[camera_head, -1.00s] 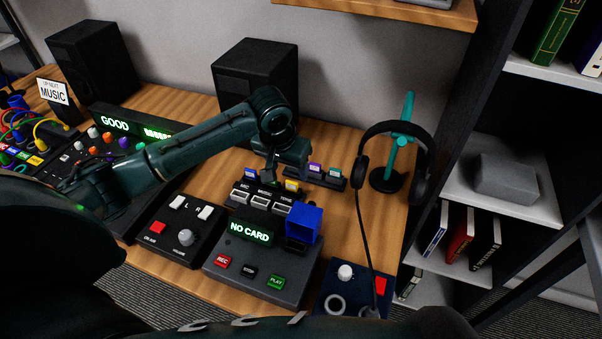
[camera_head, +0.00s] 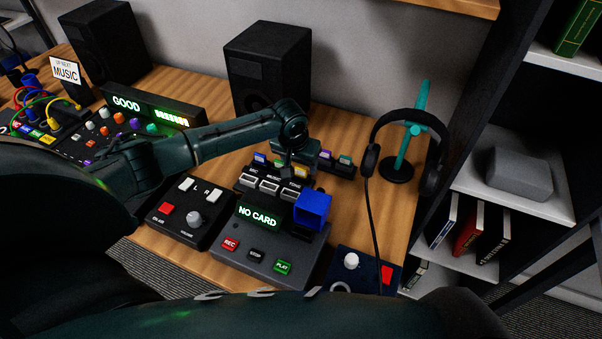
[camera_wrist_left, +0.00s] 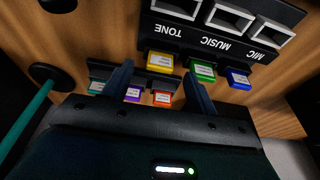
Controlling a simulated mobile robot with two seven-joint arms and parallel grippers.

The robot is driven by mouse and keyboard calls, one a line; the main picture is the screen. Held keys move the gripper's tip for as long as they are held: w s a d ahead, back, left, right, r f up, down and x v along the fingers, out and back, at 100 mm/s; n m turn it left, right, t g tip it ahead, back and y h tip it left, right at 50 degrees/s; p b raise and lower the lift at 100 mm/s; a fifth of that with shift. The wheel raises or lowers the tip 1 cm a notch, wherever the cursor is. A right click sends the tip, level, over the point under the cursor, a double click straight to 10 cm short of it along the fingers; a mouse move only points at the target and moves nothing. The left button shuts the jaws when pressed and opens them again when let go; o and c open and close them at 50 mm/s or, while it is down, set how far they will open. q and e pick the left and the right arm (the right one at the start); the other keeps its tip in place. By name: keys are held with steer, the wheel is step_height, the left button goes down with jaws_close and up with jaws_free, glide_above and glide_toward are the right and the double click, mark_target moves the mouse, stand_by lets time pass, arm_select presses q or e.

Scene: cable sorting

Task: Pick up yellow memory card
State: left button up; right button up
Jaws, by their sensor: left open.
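The yellow memory card (camera_head: 301,172) stands in the TONE slot of a black rack (camera_head: 268,186) on the desk. In the left wrist view the yellow card (camera_wrist_left: 160,61) shows at the TONE label, with a green card (camera_wrist_left: 203,71) and a blue card (camera_wrist_left: 238,78) beside it. My left gripper (camera_head: 288,170) is over the rack, close to the yellow card. In the left wrist view its two fingers (camera_wrist_left: 158,69) are apart, with the yellow card in line with the gap near their tips. I cannot tell whether a finger touches it. My right gripper is out of view.
A second card holder (camera_head: 340,169) with purple, orange and teal cards is close behind the gripper. A blue box-shaped part (camera_head: 313,208) stands on the NO CARD recorder (camera_head: 262,240). A headphone stand (camera_head: 402,160) is to the right, a speaker (camera_head: 266,68) behind.

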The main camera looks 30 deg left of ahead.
arm_select(q)
steer(key=shift+x, duration=0.85)
steer(key=shift+c, duration=0.2)
steer(key=c, duration=1)
